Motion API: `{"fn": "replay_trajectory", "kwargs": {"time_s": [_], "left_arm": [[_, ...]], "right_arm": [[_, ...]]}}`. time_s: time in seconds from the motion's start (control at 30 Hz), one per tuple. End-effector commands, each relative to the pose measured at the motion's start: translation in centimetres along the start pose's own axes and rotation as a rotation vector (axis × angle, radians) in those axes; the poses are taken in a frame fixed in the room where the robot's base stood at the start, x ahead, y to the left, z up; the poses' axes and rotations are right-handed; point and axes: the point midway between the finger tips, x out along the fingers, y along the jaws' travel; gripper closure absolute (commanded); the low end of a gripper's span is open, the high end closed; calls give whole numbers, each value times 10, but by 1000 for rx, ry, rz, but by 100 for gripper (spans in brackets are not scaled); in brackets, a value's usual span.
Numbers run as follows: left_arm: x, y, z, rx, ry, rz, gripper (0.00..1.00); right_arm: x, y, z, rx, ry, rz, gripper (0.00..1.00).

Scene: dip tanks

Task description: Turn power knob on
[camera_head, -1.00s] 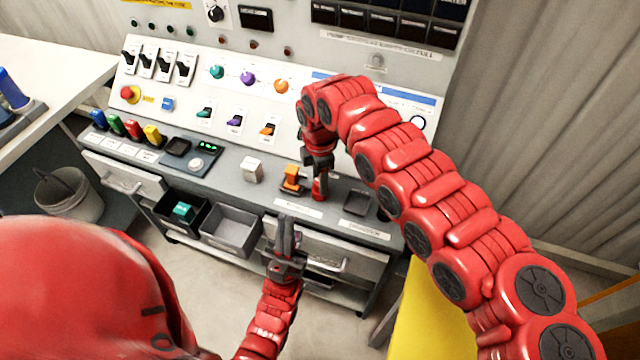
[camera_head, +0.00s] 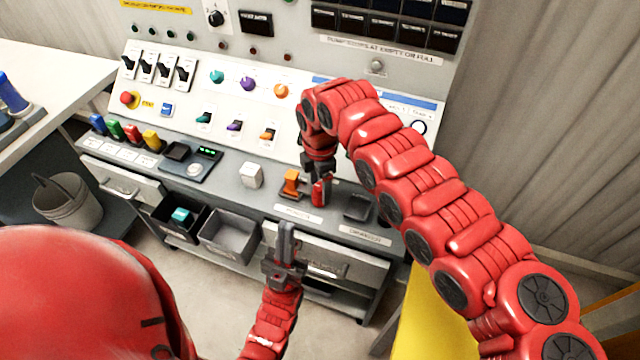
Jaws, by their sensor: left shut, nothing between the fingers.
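A black rotary knob (camera_head: 215,17) on a white plate is at the top of the upright panel; its label is too small to read. Teal (camera_head: 217,77), purple (camera_head: 247,83) and orange (camera_head: 281,91) knobs sit in a row on the sloped panel below. My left gripper (camera_head: 287,232) is shut and empty, fingers upward, in front of the drawers and well below the knobs. My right gripper (camera_head: 321,190) points down at the desk ledge, beside an orange item (camera_head: 291,184). Red shows at its fingertips; I cannot tell whether it holds something.
Rocker switches (camera_head: 160,69) and a red emergency button (camera_head: 129,98) are on the panel's left. Coloured containers (camera_head: 131,131) and a white block (camera_head: 250,175) stand on the ledge. My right arm crosses the panel's right side.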

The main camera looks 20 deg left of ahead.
Motion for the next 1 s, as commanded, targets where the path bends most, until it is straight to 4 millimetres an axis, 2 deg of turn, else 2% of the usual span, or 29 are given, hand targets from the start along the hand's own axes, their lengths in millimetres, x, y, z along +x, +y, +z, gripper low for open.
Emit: {"fn": "replay_trajectory", "kwargs": {"time_s": [0.27, 0.43, 0.57, 0.8, 1.0], "left_arm": [[0, 0, 0, 0, 0, 0, 100], [-3, 0, 1, 0, 0, 0, 100], [-8, 0, 1, 0, 0, 0, 100], [-12, 1, 2, 0, 0, 0, 100], [-10, 0, 2, 0, 0, 0, 100]], "right_arm": [[-1, 0, 0, 1, 0, 1, 29], [-17, 1, 1, 2, -1, 4, 29], [-47, 3, 0, 1, -2, 10, 29], [-114, 2, 0, 0, -4, 8, 29], [-153, 1, 0, 2, -3, 3, 29]]}}
